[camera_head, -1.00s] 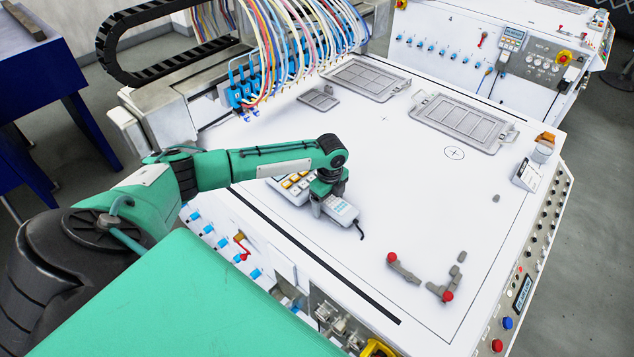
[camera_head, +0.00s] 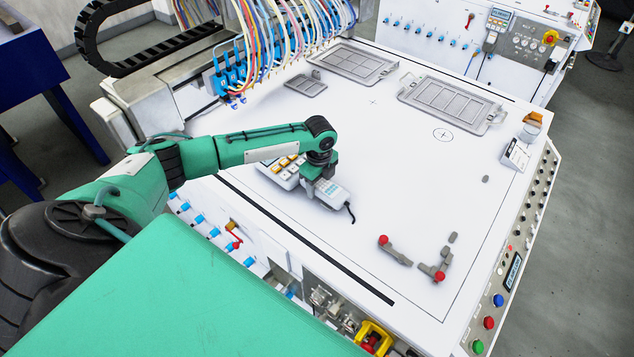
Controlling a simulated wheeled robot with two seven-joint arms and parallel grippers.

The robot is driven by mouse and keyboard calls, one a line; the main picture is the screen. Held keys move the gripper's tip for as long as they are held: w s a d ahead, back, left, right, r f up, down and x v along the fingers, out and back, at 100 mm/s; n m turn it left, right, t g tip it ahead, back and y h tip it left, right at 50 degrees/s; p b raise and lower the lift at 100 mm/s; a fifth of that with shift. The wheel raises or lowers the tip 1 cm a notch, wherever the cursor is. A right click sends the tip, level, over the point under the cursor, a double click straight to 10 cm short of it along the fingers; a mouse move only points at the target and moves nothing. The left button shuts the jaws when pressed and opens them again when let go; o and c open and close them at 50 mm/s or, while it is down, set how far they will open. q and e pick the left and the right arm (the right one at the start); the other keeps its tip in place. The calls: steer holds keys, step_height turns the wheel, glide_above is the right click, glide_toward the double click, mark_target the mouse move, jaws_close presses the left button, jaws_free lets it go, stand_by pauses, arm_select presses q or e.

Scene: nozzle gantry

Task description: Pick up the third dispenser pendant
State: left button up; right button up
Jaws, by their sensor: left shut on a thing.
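A light grey dispenser pendant (camera_head: 334,195) with a small screen, keys and a short black cable is at the near side of the white table (camera_head: 410,170). My left gripper (camera_head: 315,187) comes down from above and is shut on this pendant's left end. The wrist hides part of the grip, and I cannot tell whether the pendant touches the table. A second pendant (camera_head: 279,173) with orange and white keys lies just left of the gripper, partly behind my arm. Another pendant (camera_head: 498,19) with a screen is on the far control panel. My right gripper is not in view.
Blue nozzles with coloured hoses (camera_head: 230,82) hang at the back left. Two grey grid trays (camera_head: 452,99) and a smaller plate (camera_head: 304,86) lie farther back. Red-knobbed clamps (camera_head: 437,272) stand at the near right. The table's middle is clear.

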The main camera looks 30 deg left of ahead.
arm_select(q)
step_height(320, 180, up, 19)
steer(key=b, duration=0.4)
steer(key=s+d+f+n, duration=0.3)
steer(key=s+d+n, duration=0.3)
steer(key=n, duration=0.3)
steer(key=s+d+f+n, duration=0.2)
steer(key=s+d+n, duration=0.5)
steer(key=d+n, duration=0.2)
steer(key=shift+s+f+n, duration=0.15)
steer(key=shift+f+n, duration=0.25)
steer(key=shift+n, duration=0.4)
steer(key=shift+a, duration=0.1)
